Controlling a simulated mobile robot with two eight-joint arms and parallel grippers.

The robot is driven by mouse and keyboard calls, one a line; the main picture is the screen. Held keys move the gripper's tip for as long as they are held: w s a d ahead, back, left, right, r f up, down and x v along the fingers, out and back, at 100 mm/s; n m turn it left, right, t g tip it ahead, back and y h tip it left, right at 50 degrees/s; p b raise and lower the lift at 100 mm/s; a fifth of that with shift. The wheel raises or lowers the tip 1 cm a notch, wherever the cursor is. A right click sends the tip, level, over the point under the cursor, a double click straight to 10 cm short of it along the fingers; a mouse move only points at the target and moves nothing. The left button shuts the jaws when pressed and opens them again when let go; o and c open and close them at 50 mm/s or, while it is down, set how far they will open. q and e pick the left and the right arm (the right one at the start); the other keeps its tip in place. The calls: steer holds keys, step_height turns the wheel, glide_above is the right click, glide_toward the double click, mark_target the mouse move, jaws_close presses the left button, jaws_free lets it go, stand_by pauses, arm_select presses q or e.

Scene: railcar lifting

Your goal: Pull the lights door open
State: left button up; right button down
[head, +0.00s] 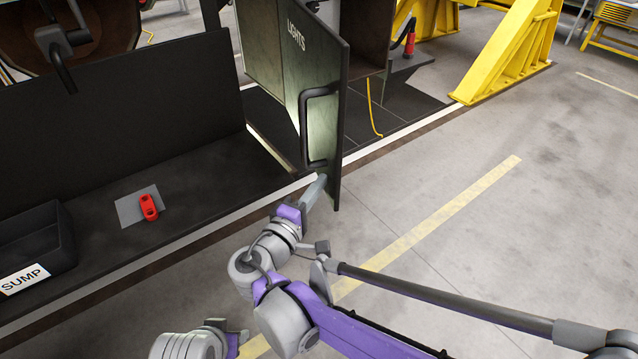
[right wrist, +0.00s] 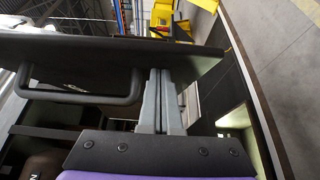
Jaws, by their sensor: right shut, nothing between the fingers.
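The dark green door marked LIGHTS (head: 329,84) stands swung out from its cabinet at the top middle of the head view. Its black bar handle (head: 303,128) is on the face turned towards me. In the right wrist view the door (right wrist: 200,62) crosses the top as a dark panel, with the handle (right wrist: 85,98) to the left. My right gripper (head: 319,181) is shut and empty, its fingers at the door's lower edge, below the handle and not around it. Whether they touch the door I cannot tell. My left gripper's fingers do not show.
A dark bench (head: 205,190) at left holds a red part on a grey plate (head: 128,211) and a black SUMP bin (head: 35,235). A yellow frame (head: 505,60) stands at the back right. The floor to the door's right is clear.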

steer(key=shift+s+a+r, duration=0.1)
steer(key=shift+s+a, duration=0.05)
steer(key=shift+s, duration=0.05)
